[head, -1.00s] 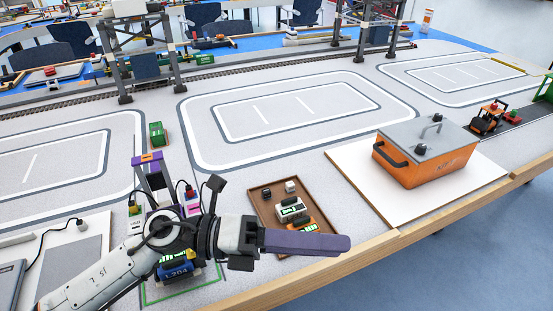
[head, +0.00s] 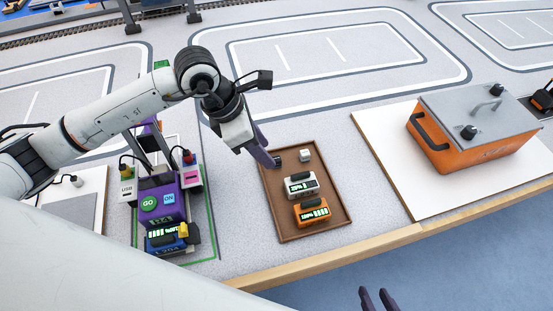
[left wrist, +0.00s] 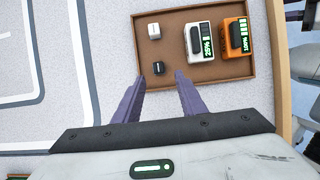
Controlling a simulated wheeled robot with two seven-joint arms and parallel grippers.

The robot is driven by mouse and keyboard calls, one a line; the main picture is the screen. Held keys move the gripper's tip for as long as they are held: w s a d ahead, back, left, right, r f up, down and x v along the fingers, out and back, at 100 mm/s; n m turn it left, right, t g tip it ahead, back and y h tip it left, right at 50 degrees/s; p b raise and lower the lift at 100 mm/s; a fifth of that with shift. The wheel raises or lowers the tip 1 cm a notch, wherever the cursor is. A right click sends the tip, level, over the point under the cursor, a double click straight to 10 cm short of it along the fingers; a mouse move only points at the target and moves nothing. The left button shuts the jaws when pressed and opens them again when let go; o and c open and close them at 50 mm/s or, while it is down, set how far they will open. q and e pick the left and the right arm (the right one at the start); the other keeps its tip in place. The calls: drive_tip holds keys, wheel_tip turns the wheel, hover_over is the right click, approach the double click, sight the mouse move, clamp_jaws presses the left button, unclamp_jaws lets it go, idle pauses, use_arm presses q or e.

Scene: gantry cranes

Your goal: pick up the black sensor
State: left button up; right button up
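The black sensor (left wrist: 158,68) is a small dark cube with a light mark, lying in a brown tray (left wrist: 187,16) near its left edge in the left wrist view. In the head view, a small dark bit of it (head: 278,159) shows beside my left fingertips. My left gripper (left wrist: 160,77) is open and empty, its purple fingers pointing at the tray with the sensor just past the tips, between their lines. It also shows in the head view (head: 272,163) at the tray's upper left edge. My right gripper (head: 377,292) is open and empty at the bottom edge, beyond the table front.
The tray also holds a white cube (head: 305,155), a white battery pack (head: 301,185) and an orange one (head: 312,211). A purple device with a GO button (head: 160,203) stands left. An orange box (head: 470,145) on a white board stands right.

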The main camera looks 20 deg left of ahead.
use_arm(q)
drive_tip(key=x, duration=0.4)
drive_tip(key=shift+w+d+f, duration=0.1)
drive_tip(key=shift+w+d, duration=0.15)
drive_tip(key=shift+d, duration=0.05)
drive_tip(key=shift+c, duration=0.5)
clamp_jaws()
